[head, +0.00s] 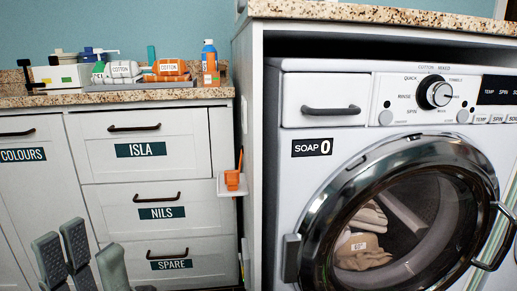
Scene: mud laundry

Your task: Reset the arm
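My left gripper (84,240) shows at the bottom left of the head view. Its grey fingers point up and stand apart, with nothing between them. They are in front of the white drawer cabinet (88,168), near its lower drawers. The rest of the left arm is below the picture edge. My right gripper is not in view.
A washing machine (300,215) stands at the right, its round door (335,190) shut, with laundry (365,250) inside. A small shelf (226,187) with an orange item (232,180) sits beside it. The speckled counter (45,101) holds cloths, a tray and a spray can (209,57).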

